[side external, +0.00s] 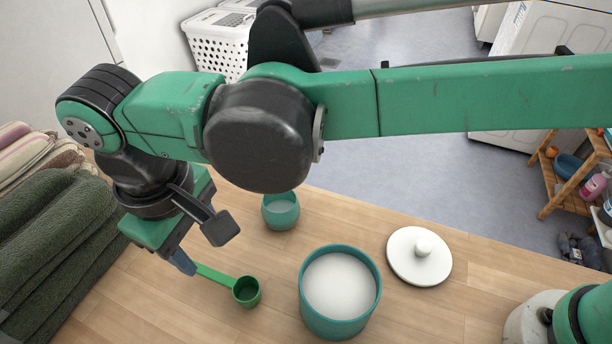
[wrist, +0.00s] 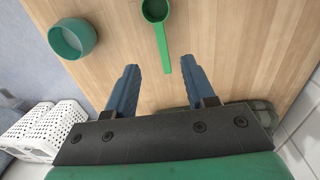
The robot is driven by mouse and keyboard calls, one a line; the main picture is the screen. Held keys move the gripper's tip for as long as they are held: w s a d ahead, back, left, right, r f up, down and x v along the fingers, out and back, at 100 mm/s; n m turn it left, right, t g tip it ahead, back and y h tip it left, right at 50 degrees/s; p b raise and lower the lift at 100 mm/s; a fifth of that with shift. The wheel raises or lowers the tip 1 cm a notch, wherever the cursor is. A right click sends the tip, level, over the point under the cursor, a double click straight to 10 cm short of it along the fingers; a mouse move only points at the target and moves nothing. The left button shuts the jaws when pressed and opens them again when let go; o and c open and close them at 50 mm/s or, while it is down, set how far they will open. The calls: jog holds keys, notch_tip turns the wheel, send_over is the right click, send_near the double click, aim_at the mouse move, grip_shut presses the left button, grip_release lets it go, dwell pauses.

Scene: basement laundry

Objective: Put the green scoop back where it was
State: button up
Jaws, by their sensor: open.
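The green scoop (side external: 246,291) appears to lie on the wooden table, its handle pointing up and left toward my gripper. In the wrist view the scoop (wrist: 162,45) has its handle end between my fingertips, nearer the right finger. My gripper (side external: 183,263) is open; in the wrist view its blue fingers (wrist: 158,66) are apart. I cannot tell whether they touch the handle. A teal canister (side external: 309,312) full of white powder stands uncovered to the right of the scoop. Its likely lid, white with a knob (side external: 419,258), lies further right.
A small teal cup (side external: 281,214) with whitish contents stands behind the scoop; it also shows in the wrist view (wrist: 72,38). Folded dark green towels (side external: 55,240) are stacked at the left. White laundry baskets (side external: 218,42) and a wooden shelf (side external: 560,180) stand beyond the table.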

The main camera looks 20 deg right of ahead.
jog(key=w+d+r+m+t+y, duration=0.1)
jog(key=w+d+r+m, duration=0.15)
jog(key=d, duration=0.55)
jog(key=w+d+r+m+t+y, duration=0.1)
jog(key=w+d+r, duration=0.25)
jog(key=d, duration=0.45)
jog(key=s+d+f+m+t, duration=0.1)
jog(key=s+d+m+t, duration=0.1)
jog(key=d, duration=0.7)
jog(key=s+d+f+m+t+h, duration=0.1)
jog(key=s+d+m+t, duration=0.1)
jog(key=d, duration=0.8)
jog(key=shift+s+d+f+m+t, duration=0.2)
jog(key=shift+s+f+m+t, duration=0.15)
jog(key=shift+s+m, duration=0.5)
